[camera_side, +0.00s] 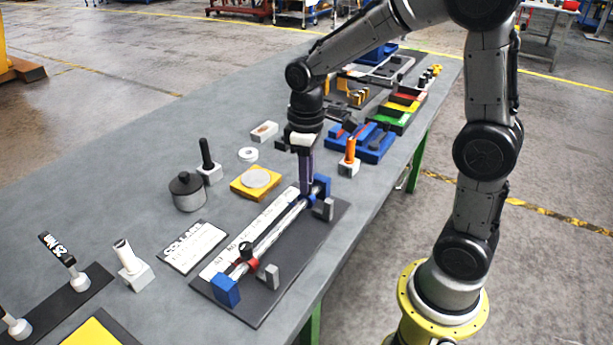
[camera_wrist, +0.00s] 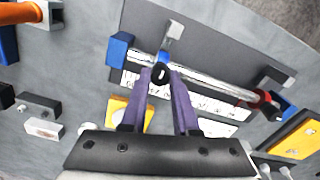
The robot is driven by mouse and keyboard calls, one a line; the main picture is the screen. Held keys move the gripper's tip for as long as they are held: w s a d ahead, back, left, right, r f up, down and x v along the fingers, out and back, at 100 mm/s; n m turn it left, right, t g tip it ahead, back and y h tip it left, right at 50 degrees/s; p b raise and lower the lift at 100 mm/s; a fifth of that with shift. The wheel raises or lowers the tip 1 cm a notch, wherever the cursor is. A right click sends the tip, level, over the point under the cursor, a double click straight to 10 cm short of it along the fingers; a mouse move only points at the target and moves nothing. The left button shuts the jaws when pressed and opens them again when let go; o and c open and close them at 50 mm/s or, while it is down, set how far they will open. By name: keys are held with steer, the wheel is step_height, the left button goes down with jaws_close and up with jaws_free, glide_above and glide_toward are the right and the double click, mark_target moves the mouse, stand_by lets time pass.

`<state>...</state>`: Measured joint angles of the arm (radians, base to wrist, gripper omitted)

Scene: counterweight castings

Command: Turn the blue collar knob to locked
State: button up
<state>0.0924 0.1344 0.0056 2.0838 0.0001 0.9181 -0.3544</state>
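A steel rod (camera_side: 275,232) runs between two blue end blocks (camera_side: 227,291) on a dark baseplate. The blue collar (camera_side: 310,199) sits on the rod near the far end block. Its black knob (camera_wrist: 160,73), with a white mark, lies between the two purple fingers of my gripper (camera_wrist: 161,74). The fingertips flank the knob closely; I cannot tell whether they press on it. In the side view my gripper (camera_side: 306,190) points down at the collar and hides the knob. A red collar (camera_side: 250,264) with a black knob (camera_side: 246,249) sits near the front end block.
Grey upright blocks (camera_side: 269,275) stand along the baseplate's right side. A printed white strip lies beside the rod, and a card (camera_side: 193,246) lies left of it. A yellow pad (camera_side: 256,183), a grey pot (camera_side: 187,192) and an orange-handled peg (camera_side: 350,152) stand nearby.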

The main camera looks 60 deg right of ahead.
jaws_close()
steer(key=shift+m, duration=0.3)
steer(key=m, duration=0.3)
steer(key=shift+m, duration=0.4)
steer(key=m, duration=0.9)
steer(key=shift+r, duration=0.1)
steer(key=m, duration=0.4)
steer(key=shift+m, duration=0.4)
steer(key=o, duration=0.7)
jaws_free()
